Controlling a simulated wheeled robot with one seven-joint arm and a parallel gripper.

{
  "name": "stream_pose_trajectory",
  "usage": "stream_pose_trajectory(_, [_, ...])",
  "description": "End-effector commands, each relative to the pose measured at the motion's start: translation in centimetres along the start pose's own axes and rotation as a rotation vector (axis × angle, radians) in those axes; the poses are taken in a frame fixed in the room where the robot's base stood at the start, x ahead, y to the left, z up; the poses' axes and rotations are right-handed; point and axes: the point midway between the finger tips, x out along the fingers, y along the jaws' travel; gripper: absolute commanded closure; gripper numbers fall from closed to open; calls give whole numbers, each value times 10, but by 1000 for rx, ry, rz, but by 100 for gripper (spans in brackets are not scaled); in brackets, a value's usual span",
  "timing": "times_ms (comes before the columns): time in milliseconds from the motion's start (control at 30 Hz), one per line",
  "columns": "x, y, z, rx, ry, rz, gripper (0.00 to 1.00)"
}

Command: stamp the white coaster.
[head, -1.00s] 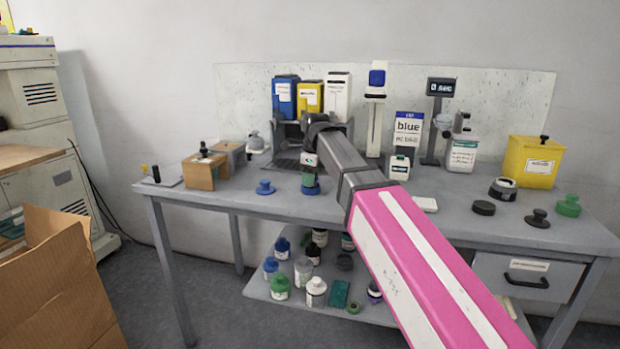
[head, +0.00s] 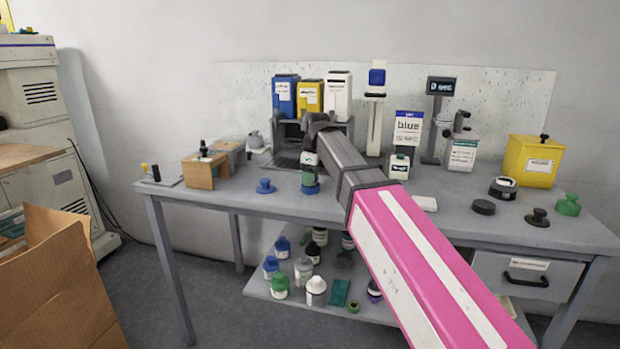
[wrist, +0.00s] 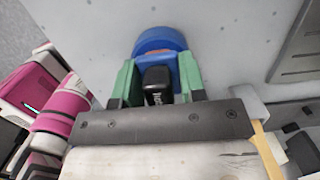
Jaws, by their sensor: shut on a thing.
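My gripper (wrist: 157,84) has green fingers shut on a blue round-based piece (wrist: 160,40). A black part shows between the fingers. In the head view the blue piece (head: 311,189) is below the green fingertips, near the table's front edge; I cannot tell whether it touches the top. A flat white piece (head: 426,204), possibly the white coaster, lies on the table right of my arm, partly hidden. A grey press-like stand (head: 283,161) stands at the back, partly behind my arm.
A blue knobbed piece (head: 265,187) sits left of my gripper. Black (head: 537,217) and green (head: 568,205) knobbed pieces sit at the right, near a dark round tin (head: 502,188) and a yellow box (head: 534,160). A brown box (head: 205,172) is at the left.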

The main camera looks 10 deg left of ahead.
Motion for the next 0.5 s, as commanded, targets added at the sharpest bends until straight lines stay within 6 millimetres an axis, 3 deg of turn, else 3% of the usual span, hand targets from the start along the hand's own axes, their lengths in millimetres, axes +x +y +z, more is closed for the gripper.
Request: stream_pose_trajectory(500, [-25, 0, 3, 0, 0, 0, 77])
